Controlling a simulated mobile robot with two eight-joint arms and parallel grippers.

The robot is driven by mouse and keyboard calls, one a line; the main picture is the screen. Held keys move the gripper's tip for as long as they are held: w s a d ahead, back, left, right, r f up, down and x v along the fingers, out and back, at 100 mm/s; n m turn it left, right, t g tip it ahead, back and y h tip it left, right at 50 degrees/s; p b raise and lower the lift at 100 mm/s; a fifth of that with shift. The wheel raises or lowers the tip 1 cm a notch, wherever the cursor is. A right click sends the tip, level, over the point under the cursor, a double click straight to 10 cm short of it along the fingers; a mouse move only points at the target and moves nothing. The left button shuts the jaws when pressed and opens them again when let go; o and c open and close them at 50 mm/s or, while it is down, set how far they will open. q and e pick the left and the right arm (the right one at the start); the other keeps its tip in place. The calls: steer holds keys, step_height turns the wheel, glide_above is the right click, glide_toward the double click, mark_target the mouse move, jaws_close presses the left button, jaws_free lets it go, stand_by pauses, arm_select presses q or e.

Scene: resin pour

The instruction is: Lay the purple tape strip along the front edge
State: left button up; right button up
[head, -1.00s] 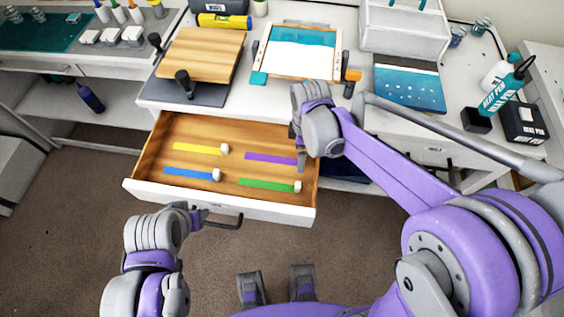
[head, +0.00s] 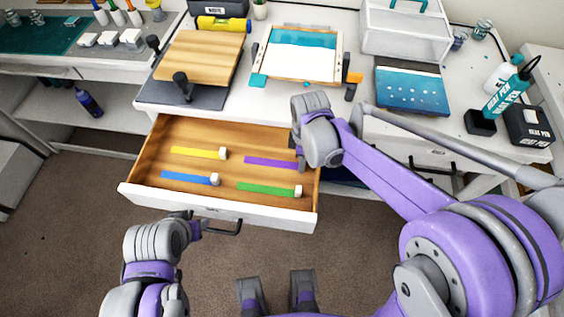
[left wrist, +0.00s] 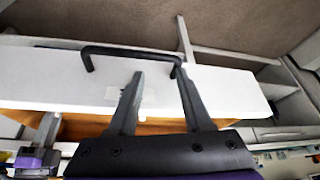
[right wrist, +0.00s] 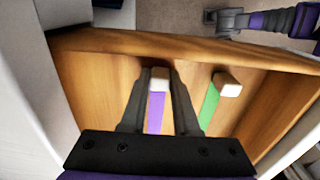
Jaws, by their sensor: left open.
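The purple tape strip (head: 268,162) lies in the open wooden drawer, at the back right of the strips. Its white end tab shows in the right wrist view (right wrist: 160,76) between my right fingertips. My right gripper (right wrist: 161,80) has its fingers close in on both sides of that tab, pointing down into the drawer; it hides the tab in the head view (head: 299,160). My left gripper (left wrist: 157,76) is open and empty at the drawer's front, by its dark handle (head: 222,230). A wood-framed panel (head: 262,68), white with a teal far band, lies on the bench.
Yellow (head: 195,153), blue (head: 185,177) and green (head: 262,188) strips share the drawer (head: 135,172). A wooden board (head: 200,55) stands left of the framed panel; a blue panel (head: 412,92) and heat pen (head: 505,95) are right.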

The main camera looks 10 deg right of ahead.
jaws_close()
arm_select(q)
steer(key=shift+w+r+p, duration=0.1)
steer(key=shift+r+p, duration=0.6)
steer(key=shift+r, duration=0.1)
arm_select(e)
steer(key=shift+r, duration=1.1)
arm_select(q)
steer(key=shift+w+r+p, duration=0.2)
steer(key=shift+r+p, duration=0.45)
steer(key=shift+r, duration=0.1)
steer(key=shift+w+r+p, duration=0.15)
steer(key=shift+r+p, duration=0.5)
steer(key=shift+r, duration=0.05)
steer(key=shift+w+r+p, duration=0.2)
steer(key=shift+r+p, duration=0.45)
steer(key=shift+r, duration=0.1)
arm_select(e)
steer(key=shift+r, duration=2.95)
